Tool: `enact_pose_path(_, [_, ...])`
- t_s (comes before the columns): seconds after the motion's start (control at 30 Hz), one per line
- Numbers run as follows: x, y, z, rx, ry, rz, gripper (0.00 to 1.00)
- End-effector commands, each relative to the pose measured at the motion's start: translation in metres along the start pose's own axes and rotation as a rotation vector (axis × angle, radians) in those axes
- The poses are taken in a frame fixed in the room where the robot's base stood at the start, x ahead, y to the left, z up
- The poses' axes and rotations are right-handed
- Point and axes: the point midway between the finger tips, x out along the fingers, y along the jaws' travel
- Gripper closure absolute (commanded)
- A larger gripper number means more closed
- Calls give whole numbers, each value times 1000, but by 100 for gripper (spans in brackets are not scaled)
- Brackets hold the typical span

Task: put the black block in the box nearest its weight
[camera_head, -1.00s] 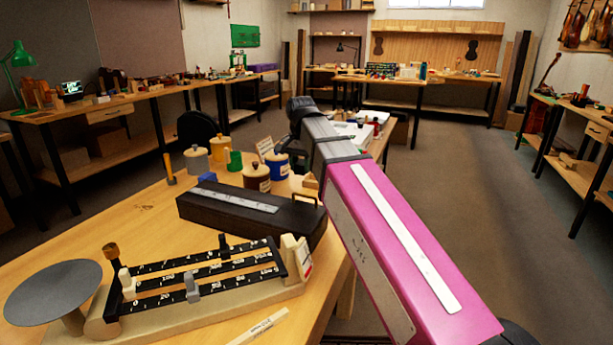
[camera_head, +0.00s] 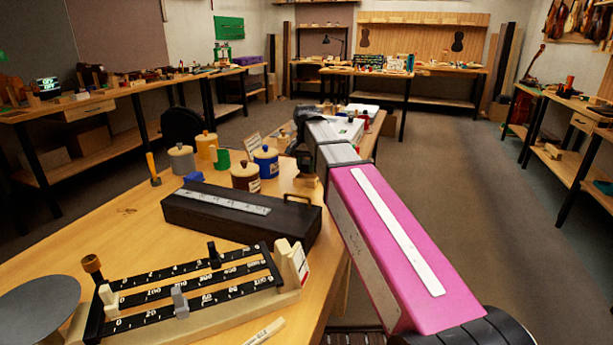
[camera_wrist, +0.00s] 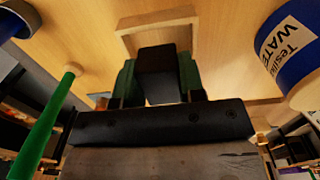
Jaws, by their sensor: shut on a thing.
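In the wrist view my gripper (camera_wrist: 158,92) is shut on a black block (camera_wrist: 157,64), held between its green-sided fingers. A light wooden open frame or small box (camera_wrist: 152,22) shows just past the block; I cannot tell whether they touch. In the head view the gripper and block cannot be made out at the far end of my pink arm. A beam scale (camera_head: 185,300) stands at the front of the bench, its round grey pan (camera_head: 40,308) at left with nothing visible on it. No weight label on a box is readable.
The blue jar (camera_wrist: 290,50) is close right in the wrist view. Bare bench (camera_head: 110,235) lies left.

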Motion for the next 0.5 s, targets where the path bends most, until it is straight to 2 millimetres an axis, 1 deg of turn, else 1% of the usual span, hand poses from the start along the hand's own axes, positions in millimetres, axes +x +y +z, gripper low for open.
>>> enact_pose_path(0.17, [11,1,-1,0,0,0,91])
enact_pose_path(0.4, [40,1,-1,0,-1,1,91])
enact_pose_path(0.5, [42,0,-1,0,0,0,91])
